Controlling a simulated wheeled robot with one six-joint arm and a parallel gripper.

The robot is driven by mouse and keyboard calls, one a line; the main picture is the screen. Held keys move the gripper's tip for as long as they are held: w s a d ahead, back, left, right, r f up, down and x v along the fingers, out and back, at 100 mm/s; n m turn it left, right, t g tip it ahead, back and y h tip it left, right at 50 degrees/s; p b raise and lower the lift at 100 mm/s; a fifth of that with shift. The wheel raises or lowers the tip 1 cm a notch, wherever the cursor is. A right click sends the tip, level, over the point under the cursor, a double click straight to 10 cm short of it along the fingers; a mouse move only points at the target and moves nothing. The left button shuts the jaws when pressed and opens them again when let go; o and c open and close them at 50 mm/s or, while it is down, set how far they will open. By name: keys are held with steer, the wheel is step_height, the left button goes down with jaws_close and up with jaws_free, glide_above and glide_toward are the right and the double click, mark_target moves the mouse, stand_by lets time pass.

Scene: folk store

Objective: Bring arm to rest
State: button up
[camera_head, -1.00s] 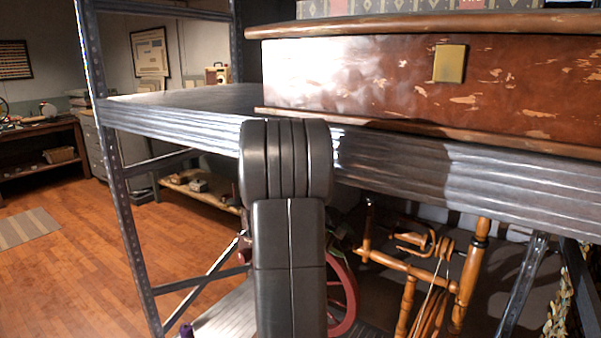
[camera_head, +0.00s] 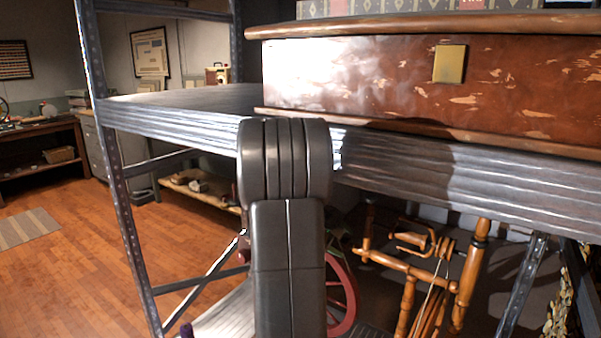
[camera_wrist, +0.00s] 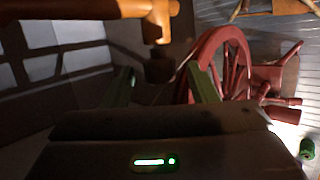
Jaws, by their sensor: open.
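My arm (camera_head: 287,220) stands upright and folded in the middle of the head view, in front of the metal shelf. My gripper is hidden in the head view. In the wrist view my gripper (camera_wrist: 162,78) shows as two dark green fingers spread well apart, with nothing between them that I can see held. Beyond the fingers are a red spoked wheel (camera_wrist: 222,62) and an orange-brown wooden part.
A metal shelf (camera_head: 400,165) crosses close behind my arm and bears a worn red-brown chest (camera_head: 370,85). Below it stand a wooden spinning wheel (camera_head: 410,265) and a red wheel (camera_head: 343,295). A metal post (camera_head: 112,190) rises at left. Open wooden floor (camera_head: 95,260) lies beyond.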

mark_target(349, 245)
steer(key=b+x, duration=0.1)
steer(key=x, duration=0.3)
steer(key=shift+w+d+f, duration=0.1)
steer(key=shift+f, duration=0.25)
steer(key=shift+r+t+h+b, duration=0.1)
steer(key=shift+t+h+b, duration=0.2)
steer(key=shift+b, duration=1.65)
steer(key=t+h+b, duration=0.1)
steer(key=b, duration=0.3)
steer(key=t+h+b, duration=0.1)
steer(key=b, duration=0.3)
steer(key=shift+r+m+t+h, duration=0.2)
steer(key=shift+m+t+h, duration=0.1)
steer(key=shift+t, duration=0.1)
steer(key=shift+b, duration=0.7)
steer(key=t+h+b, duration=0.1)
steer(key=b, duration=0.3)
steer(key=m+t+h+b, duration=0.1)
steer(key=t+h+b, duration=0.1)
steer(key=b, duration=0.2)
steer(key=shift+w+d+r+h, duration=0.1)
steer(key=shift+r+h, duration=0.2)
steer(key=v, duration=0.3)
steer(key=shift+s+a+r+p, duration=0.2)
steer(key=shift+a+r+p, duration=0.15)
steer(key=shift+a+r, duration=0.05)
steer(key=shift+s+a+f, duration=0.1)
steer(key=shift+s+a, duration=0.3)
steer(key=shift+a, duration=0.05)
